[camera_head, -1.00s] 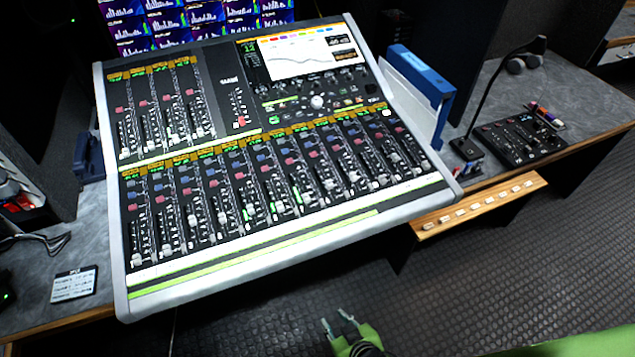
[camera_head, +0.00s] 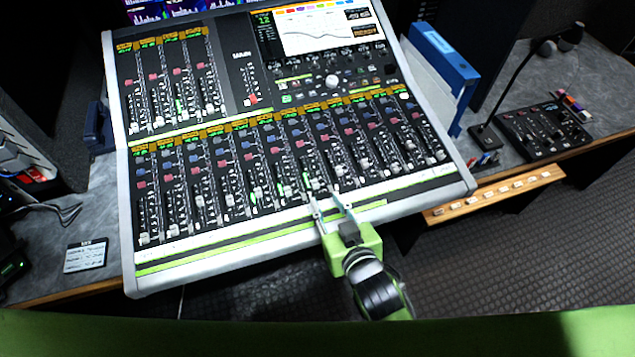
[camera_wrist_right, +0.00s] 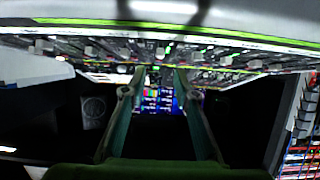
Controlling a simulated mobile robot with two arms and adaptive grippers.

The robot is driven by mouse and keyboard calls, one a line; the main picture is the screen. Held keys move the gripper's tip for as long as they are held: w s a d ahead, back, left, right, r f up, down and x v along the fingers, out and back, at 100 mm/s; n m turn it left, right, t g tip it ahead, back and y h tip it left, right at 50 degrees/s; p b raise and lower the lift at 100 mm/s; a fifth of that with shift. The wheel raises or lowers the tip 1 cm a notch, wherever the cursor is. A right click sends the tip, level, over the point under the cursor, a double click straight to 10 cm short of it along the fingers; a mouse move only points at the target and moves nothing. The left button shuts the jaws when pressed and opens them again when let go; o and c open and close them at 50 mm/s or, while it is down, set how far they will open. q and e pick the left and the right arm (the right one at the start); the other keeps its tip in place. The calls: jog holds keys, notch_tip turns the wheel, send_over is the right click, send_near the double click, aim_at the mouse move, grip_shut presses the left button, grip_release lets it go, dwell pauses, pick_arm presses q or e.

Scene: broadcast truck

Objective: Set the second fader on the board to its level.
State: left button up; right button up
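The mixing board (camera_head: 128,215) is a tilted console with a grey frame and black panel. Its lower bank (camera_head: 270,175) holds a row of several faders with white caps at different heights. The second fader from the left (camera_head: 172,230) in this row has its cap low. My right gripper (camera_head: 325,192) is open and empty. Its fingertips are over the board's front edge, close to the middle of the fader row, well right of the second fader. In the right wrist view the two fingers (camera_wrist_right: 158,75) stand apart below the faders (camera_wrist_right: 160,50). I cannot tell whether they touch anything. My left gripper is not in view.
A blue binder (camera_head: 445,65) stands right of the board. A gooseneck microphone (camera_head: 490,130) and a small black panel (camera_head: 540,128) are farther right. A wooden ledge with switches (camera_head: 495,195) juts out at the front right. A label card (camera_head: 86,256) lies at the left.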

aim_at(315, 182)
jog(key=x, duration=0.8)
jog(key=shift+w, duration=0.2)
grip_shut()
jog(key=shift+p, duration=0.3)
